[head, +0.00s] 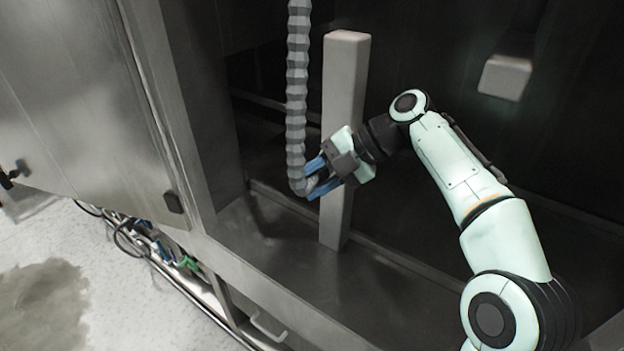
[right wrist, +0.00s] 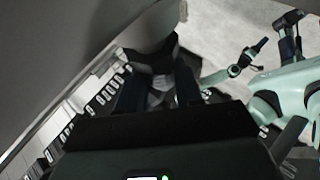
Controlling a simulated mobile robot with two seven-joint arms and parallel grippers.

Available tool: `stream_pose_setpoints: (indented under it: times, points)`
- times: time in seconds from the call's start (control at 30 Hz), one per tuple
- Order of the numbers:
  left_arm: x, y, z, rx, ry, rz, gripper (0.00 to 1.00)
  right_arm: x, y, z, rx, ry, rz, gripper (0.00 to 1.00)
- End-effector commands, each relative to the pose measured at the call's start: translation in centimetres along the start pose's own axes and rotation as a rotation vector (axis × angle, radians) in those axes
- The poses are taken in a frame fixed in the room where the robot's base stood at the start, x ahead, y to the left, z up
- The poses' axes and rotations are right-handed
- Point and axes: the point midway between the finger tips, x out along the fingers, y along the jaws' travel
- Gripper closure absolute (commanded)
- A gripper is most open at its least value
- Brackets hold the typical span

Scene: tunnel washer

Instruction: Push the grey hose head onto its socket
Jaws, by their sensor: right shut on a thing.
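A grey ribbed hose (head: 297,90) hangs from the top edge of the head view and bends at its lower end toward my right gripper. The grey hose head (head: 312,184) is between the blue fingertips of my right gripper (head: 318,178), which is shut on it in front of the grey post (head: 345,90). In the right wrist view the grey hose head (right wrist: 162,84) shows small and dark between the fingers. I cannot make out the socket. My left gripper is not in the head view; part of a pale arm shows in the right wrist view, its jaws unclear.
The upright post stands close behind my right gripper on the dark metal floor of the washer recess (head: 295,255). A grey block (head: 505,77) is at the upper right. A metal cabinet panel (head: 80,90) bounds the left. Cables and pipes (head: 160,250) run along the lower edge.

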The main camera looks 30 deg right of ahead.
Motion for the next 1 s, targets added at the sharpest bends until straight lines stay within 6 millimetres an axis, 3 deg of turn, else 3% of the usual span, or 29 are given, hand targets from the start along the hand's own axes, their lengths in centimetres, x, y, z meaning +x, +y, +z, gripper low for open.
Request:
stream_pose_setpoints:
  times: [0.97, 1.0]
  points:
    - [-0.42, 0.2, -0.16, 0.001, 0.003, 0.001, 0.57, -0.47, 0.02, 0.87, 0.0, 0.0, 0.001, 0.98]
    - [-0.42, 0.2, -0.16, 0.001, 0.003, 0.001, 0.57, -0.47, 0.02, 0.87, 0.0, 0.0, 0.001, 0.62]
